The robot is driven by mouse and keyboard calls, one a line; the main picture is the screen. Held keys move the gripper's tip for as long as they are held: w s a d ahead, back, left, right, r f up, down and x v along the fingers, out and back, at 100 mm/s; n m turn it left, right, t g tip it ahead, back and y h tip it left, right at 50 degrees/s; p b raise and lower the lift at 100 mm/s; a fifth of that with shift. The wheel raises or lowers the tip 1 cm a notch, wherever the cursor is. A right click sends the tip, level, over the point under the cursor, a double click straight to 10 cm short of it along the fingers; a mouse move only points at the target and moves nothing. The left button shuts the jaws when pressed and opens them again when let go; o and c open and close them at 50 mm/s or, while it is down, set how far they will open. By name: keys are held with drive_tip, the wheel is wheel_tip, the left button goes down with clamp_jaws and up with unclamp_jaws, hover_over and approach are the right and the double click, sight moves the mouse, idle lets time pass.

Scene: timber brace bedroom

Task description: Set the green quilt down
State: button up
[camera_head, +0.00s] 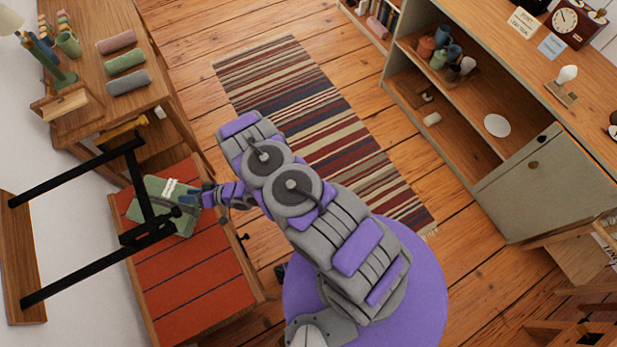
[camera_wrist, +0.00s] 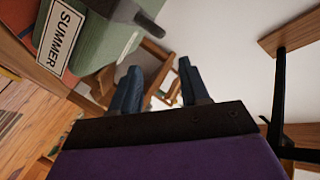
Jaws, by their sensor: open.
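The green quilt (camera_head: 150,208) is a folded bundle with a pale strap, at the upper part of an orange-red surface (camera_head: 190,285) in the head view. In the wrist view the green quilt (camera_wrist: 92,50) is at the upper left, with a white label reading SUMMER. My gripper (camera_head: 197,199) is at the quilt's right side. In the wrist view my gripper (camera_wrist: 160,82) has its two blue fingers apart, with nothing seen between them. The quilt lies to the left of the fingers there. Whether they touch it, I cannot tell.
A black-armed frame (camera_head: 85,270) with a wooden wall plate (camera_head: 20,260) reaches over the orange surface and crosses the quilt. A desk with rolled cloths (camera_head: 125,62) stands above. A striped rug (camera_head: 310,105) and open floor lie right, before a shelf cabinet (camera_head: 520,200).

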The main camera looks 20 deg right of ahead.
drive_tip(key=w+d+r+h, duration=0.6)
drive_tip(key=w+d+r, duration=0.2)
drive_tip(key=w+r, duration=0.45)
drive_tip(key=s+d+r+g+h, duration=0.1)
drive_tip(key=s+d+r+h, duration=0.2)
drive_tip(key=d+r, duration=0.45)
drive_tip(key=s+d+r+h, duration=0.2)
drive_tip(key=d+r+h, duration=0.1)
drive_tip(key=d+r, duration=0.45)
drive_tip(key=s+d+r+m+g+h, duration=0.1)
drive_tip(key=s+d+r+g, duration=0.1)
drive_tip(key=s+d+r, duration=0.5)
drive_tip(key=s+d+r+m+g+h, duration=0.1)
drive_tip(key=s+d+r+g, duration=0.15)
drive_tip(key=s+r, duration=0.45)
drive_tip(key=s+d+r+g, duration=0.1)
drive_tip(key=s+r, duration=0.1)
drive_tip(key=s, duration=1.1)
drive_tip(key=s+d+r+m+g, duration=0.1)
drive_tip(key=s+r+g, duration=0.1)
drive_tip(key=s, duration=1.1)
drive_tip(key=shift+d, duration=0.3)
